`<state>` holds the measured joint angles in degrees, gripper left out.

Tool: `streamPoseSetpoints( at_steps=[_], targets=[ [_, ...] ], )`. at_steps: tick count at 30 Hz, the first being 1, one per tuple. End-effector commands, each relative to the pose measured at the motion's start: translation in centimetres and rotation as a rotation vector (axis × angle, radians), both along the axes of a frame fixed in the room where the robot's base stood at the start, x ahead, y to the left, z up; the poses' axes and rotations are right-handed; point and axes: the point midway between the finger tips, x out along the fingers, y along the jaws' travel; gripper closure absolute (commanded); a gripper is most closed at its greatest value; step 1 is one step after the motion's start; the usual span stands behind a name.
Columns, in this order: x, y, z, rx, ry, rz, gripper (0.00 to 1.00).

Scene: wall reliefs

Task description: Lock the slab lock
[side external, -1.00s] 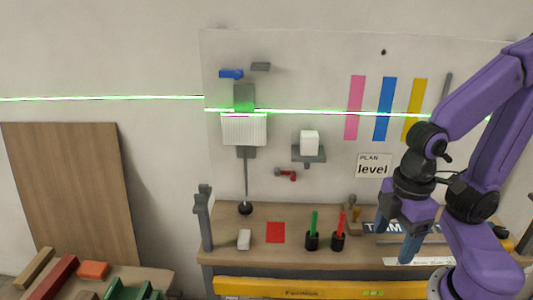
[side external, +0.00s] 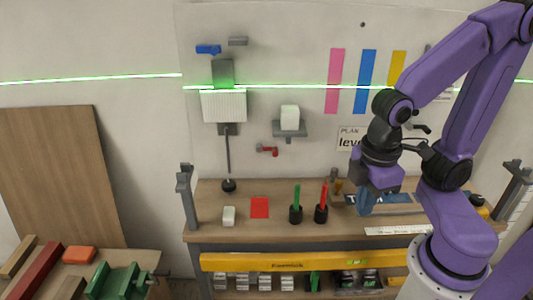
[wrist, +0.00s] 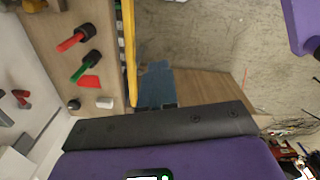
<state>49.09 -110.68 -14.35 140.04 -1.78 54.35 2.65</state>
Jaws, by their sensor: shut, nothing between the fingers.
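On the wall panel, a white ribbed slab (side external: 224,106) sits on a grey vertical plate (side external: 223,71). A thin rod with a black ball (side external: 229,185) hangs below it. A blue lever (side external: 208,49) is above left of the slab, beside a grey block (side external: 238,41). A red lever (side external: 267,150) is lower right of the slab; it also shows in the wrist view (wrist: 20,97). Which piece is the lock is not labelled. My gripper (side external: 364,207) is shut and empty over the right half of the bench, well right of these parts.
A white block (side external: 289,117) stands on a grey wall shelf (side external: 290,131). The wooden bench holds a red square (side external: 259,208), a small white block (side external: 228,216), and green (side external: 296,200) and red (side external: 322,199) markers in black holders. A grey post (side external: 187,196) rises at the bench's left end.

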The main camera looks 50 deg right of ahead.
Motion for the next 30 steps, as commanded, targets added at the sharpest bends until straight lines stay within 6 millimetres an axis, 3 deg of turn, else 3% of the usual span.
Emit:
streamPoseSetpoints(
  at_steps=[15, 30],
  targets=[
    [14.9, 4.8, 1.1, -0.318, -0.127, -0.429, 1.00],
    [28.7, 5.8, -0.4, -0.630, -0.357, -0.897, 1.00]
  ],
)
